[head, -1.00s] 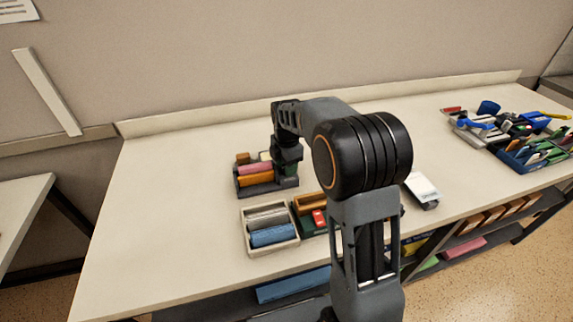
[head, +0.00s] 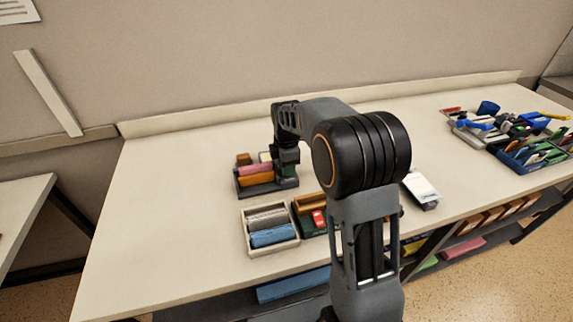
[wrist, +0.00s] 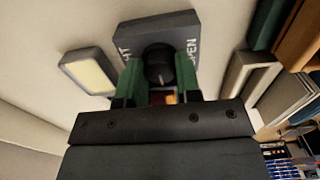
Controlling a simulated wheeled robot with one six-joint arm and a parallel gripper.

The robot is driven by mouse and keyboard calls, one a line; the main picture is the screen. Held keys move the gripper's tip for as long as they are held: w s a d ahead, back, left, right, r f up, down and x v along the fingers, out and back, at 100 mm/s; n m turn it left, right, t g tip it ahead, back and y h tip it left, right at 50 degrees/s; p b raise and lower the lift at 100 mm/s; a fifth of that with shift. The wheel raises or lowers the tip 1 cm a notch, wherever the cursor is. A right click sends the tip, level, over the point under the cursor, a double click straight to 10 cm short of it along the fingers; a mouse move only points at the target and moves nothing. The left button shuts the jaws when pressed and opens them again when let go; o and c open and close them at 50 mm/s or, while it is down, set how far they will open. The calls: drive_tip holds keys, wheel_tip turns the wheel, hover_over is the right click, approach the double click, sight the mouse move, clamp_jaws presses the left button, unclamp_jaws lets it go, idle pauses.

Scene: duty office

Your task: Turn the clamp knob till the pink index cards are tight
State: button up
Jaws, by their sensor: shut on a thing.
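A dark card holder (head: 271,189) stands at the left of the long table in the head view. The pink index cards (head: 257,169) lie in it behind an orange stack. The black clamp knob (wrist: 159,58) shows in the wrist view on a dark grey plate (wrist: 133,25) with "OPEN" lettered at right and partly covered letters ending in "HT" at left. My gripper (wrist: 160,80), with green fingers, is shut on the knob, one finger on each side. In the head view my gripper (head: 287,168) is at the holder's right end and hides the knob. Card tightness cannot be told.
A beige tray (head: 272,250) with grey and blue stacks and a tray with an orange stack and a red item (head: 318,217) stand in front. A white-topped item (head: 422,189) is right of my arm. Cluttered stationery (head: 510,135) fills the far right. The table's left is clear.

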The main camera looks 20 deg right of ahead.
drive_tip(key=shift+m, duration=1.2)
drive_tip(key=o, duration=0.6)
drive_tip(key=shift+r, duration=0.1)
wheel_tip(320, 180, up, 14)
drive_tip(key=shift+f+p, duration=0.2)
drive_tip(key=shift+p, duration=0.15)
